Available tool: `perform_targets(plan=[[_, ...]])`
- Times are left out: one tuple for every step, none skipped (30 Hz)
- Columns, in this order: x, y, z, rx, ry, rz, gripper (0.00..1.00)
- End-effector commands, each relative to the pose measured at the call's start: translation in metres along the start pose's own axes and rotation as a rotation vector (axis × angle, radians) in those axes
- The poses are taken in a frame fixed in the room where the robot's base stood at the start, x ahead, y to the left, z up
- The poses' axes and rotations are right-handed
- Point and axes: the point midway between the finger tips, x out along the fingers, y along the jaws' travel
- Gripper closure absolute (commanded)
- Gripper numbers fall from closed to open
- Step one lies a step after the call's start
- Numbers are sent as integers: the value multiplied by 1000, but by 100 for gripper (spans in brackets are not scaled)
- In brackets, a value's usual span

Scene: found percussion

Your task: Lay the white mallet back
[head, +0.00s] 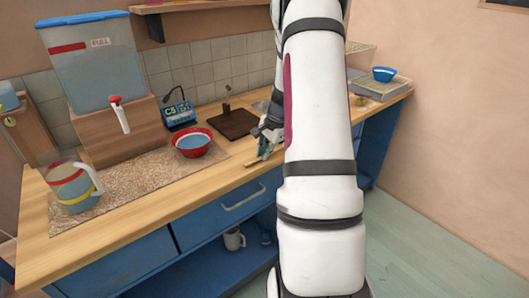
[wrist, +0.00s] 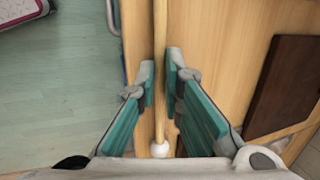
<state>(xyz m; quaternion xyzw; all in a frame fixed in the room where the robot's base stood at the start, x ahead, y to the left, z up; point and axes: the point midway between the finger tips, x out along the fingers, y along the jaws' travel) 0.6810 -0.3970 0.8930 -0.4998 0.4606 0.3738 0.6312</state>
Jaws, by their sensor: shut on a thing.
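In the wrist view, the white mallet (wrist: 160,149) shows as a pale wooden stick with a small white ball at its near end. My gripper (wrist: 162,70) is shut on the stick, which runs between its teal pads and out past the fingertips. The stick lies over the counter's front part in that view; the gap beneath it is hard to judge. In the head view, my gripper (head: 265,146) is near the counter's front edge, partly hidden by my arm, and the mallet cannot be made out clearly.
A dark brown board (head: 234,123) lies on the wooden counter (head: 130,226), left of my gripper; it also shows in the wrist view (wrist: 288,88). A red-rimmed bowl (head: 193,144), a jug (head: 74,187) and a water tank (head: 92,65) stand farther left. A blue bowl (head: 384,74) is at right.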

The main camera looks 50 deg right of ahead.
Motion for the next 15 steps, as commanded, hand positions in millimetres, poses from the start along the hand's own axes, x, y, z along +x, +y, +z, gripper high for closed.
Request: perform_targets(plan=[[2,1,0,2,-1,2,100],[2,1,0,2,-1,2,100],[2,2,0,2,-1,2,100],[2,2,0,2,-1,3,100],[2,2,0,2,-1,3,100],[2,2,0,2,-1,3,100],[2,2,0,2,-2,3,100],[2,2,0,2,-2,3,100],[2,2,0,2,-2,3,85],[2,2,0,2,-2,3,78],[2,2,0,2,-2,3,71],[2,2,0,2,-2,3,68],[2,2,0,2,-2,3,68],[2,2,0,2,-2,3,68],[2,2,0,2,-2,3,68]])
